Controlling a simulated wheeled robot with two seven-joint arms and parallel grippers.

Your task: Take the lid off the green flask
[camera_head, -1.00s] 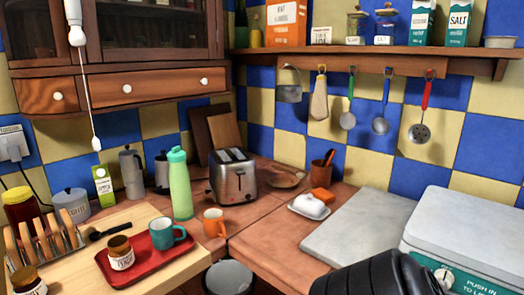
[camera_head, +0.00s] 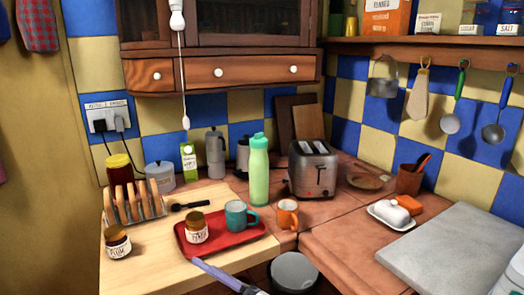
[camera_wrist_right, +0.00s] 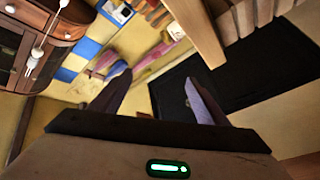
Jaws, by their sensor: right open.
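The green flask (camera_head: 259,182) stands upright on the counter, left of the toaster and behind the orange mug. Its lid (camera_head: 258,141), a slightly different green, sits on top. My right gripper (camera_wrist_right: 157,90) is open and empty in the right wrist view, its two purplish fingers wide apart. One such finger (camera_head: 217,273) pokes in at the bottom of the head view, well in front of the flask and apart from it; the rest is cut off. The flask is not seen in the right wrist view. My left gripper is not in view.
A red tray (camera_head: 222,244) with a jar and teal mug (camera_head: 240,216) lies in front of the flask. An orange mug (camera_head: 288,215) stands close to its right, the toaster (camera_head: 312,170) behind that. A white pull cord (camera_head: 183,80) hangs at the left.

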